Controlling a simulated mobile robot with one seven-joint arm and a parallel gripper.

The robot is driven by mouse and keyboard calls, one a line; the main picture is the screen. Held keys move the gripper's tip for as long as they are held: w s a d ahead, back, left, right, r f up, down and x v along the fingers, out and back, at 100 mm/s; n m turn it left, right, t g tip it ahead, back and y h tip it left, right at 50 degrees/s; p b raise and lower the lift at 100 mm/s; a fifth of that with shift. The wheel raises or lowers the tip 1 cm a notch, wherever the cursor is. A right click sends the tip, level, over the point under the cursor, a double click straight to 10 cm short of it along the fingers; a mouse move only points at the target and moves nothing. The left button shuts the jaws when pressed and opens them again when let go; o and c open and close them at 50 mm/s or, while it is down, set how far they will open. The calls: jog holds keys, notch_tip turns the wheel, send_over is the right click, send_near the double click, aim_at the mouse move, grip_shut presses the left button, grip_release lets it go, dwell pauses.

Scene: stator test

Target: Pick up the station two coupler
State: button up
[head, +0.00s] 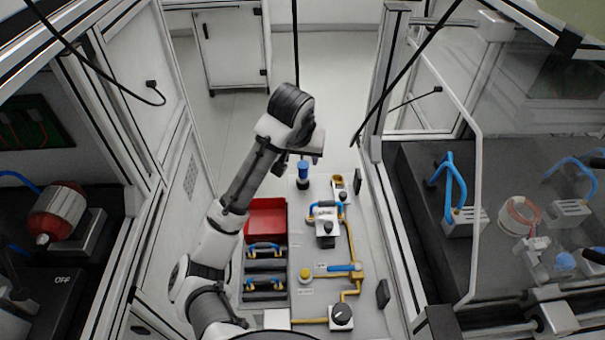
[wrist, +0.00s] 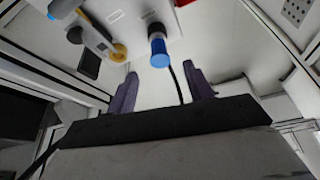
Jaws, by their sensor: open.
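No readable label shows which part is the station two coupler. A blue cylinder with a dark lower part (head: 303,170) stands upright near the back of the light panel in the head view. In the wrist view the blue cylinder (wrist: 159,50) shows beyond the fingertips, in the gap between them and apart from them. My gripper (wrist: 161,76) is open and empty, its two dark purple fingers spread. In the head view my arm's end hangs over the back of the panel, and the fingers are mostly hidden.
The panel (head: 313,210) carries yellow pipes, a blue-handled valve (head: 340,267), a black knob (head: 342,315) and a yellow button (head: 305,274). A red bin (head: 265,220) and blue-handled dark trays (head: 264,285) lie left. A clear guard and frame post (head: 378,90) stand right.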

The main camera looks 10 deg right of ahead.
aim_at(303, 166)
jog(key=b+x, duration=0.1)
jog(key=x, duration=0.3)
jog(key=shift+d+f, duration=0.1)
jog(key=shift+b+x, duration=0.35)
jog(key=shift+x, duration=1.65)
jog(key=shift+w, duration=0.15)
jog(key=c, duration=1.1)
jog(key=shift+o, duration=0.2)
notch_tip(303, 166, up, 20)
jog(key=p, duration=0.3)
